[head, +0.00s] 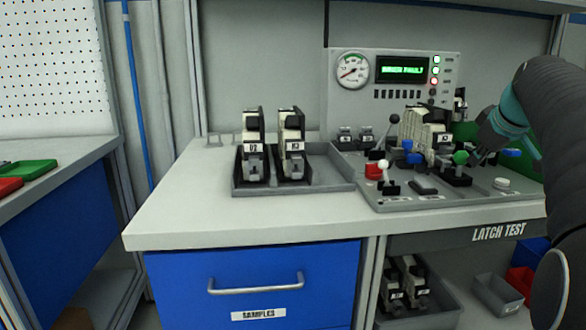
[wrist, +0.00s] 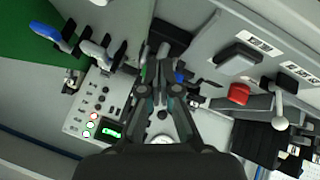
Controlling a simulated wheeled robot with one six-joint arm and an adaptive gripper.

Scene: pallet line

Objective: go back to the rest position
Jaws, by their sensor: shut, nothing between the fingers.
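My gripper (head: 478,158) is at the right in the head view, low over the latch test panel (head: 425,203) and close to the green-knobbed lever (head: 460,158). My arm bends in from the right edge. In the wrist view the gripper (wrist: 160,55) is shut and empty, with its fingertips together over the fixture. Whether the tips touch anything there is unclear, as the parts overlap.
A grey tray (head: 330,185) with two upright modules stands left of the panel. A gauge (head: 352,71) and a green-lit display (head: 403,69) are behind it. A white lever (head: 387,175) and red button (head: 374,171) are at the panel's left. The counter's front left is clear.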

